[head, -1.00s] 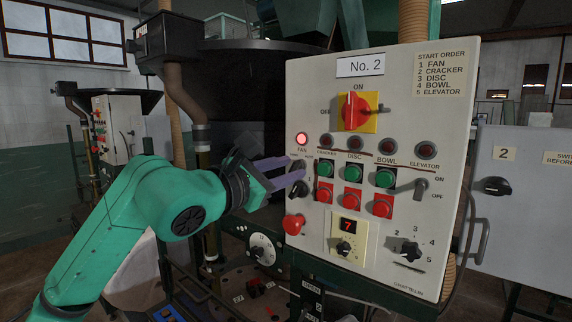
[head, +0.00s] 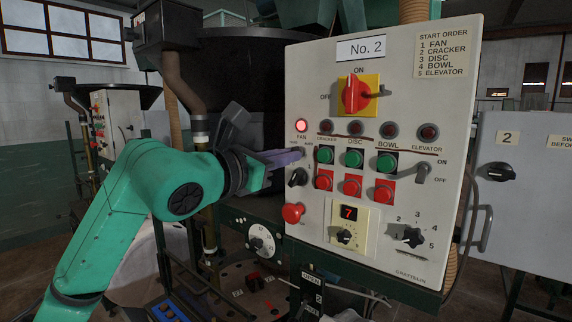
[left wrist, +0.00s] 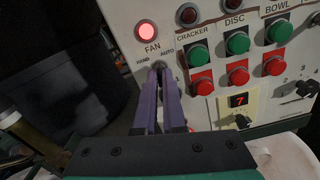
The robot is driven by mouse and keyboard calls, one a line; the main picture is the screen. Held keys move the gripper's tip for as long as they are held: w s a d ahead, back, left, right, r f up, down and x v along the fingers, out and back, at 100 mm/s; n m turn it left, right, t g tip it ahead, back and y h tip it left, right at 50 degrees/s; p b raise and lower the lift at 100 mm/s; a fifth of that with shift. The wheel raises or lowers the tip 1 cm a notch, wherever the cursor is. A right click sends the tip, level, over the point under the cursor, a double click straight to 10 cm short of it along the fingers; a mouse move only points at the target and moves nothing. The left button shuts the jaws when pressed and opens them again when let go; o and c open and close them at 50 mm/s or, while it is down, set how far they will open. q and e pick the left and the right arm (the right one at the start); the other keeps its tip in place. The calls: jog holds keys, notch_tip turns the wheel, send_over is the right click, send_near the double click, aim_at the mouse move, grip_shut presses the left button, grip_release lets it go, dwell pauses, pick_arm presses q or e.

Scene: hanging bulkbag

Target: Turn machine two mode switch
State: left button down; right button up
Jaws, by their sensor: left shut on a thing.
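The No. 2 control panel (head: 320,75) faces me in the head view. Under its lit FAN lamp (head: 301,125) are small HAND and AUTO labels, with the mode switch below them. In the left wrist view the grey top of the mode switch (left wrist: 159,64) shows just below those labels, at the fingertips. My left gripper (head: 293,156) reaches in from the left, its purple fingers shut on this switch. The fingers (left wrist: 160,75) cover most of the switch, so its setting cannot be read. My right gripper is not in view.
A black knob (head: 298,177) and a red mushroom button (head: 293,213) sit just below my left gripper. Green and red buttons (head: 354,159) lie close to its right. A red main switch (head: 355,94) is above. A grey cabinet (head: 530,230) stands at the right.

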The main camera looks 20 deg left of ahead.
pick_arm(q)
jog(key=n+b, duration=0.3)
jog(key=n, duration=0.5)
jog(key=shift+n+b, duration=0.35)
jog(key=shift+n, duration=0.05)
dwell(0.3)
jog(key=c, duration=1)
grip_release()
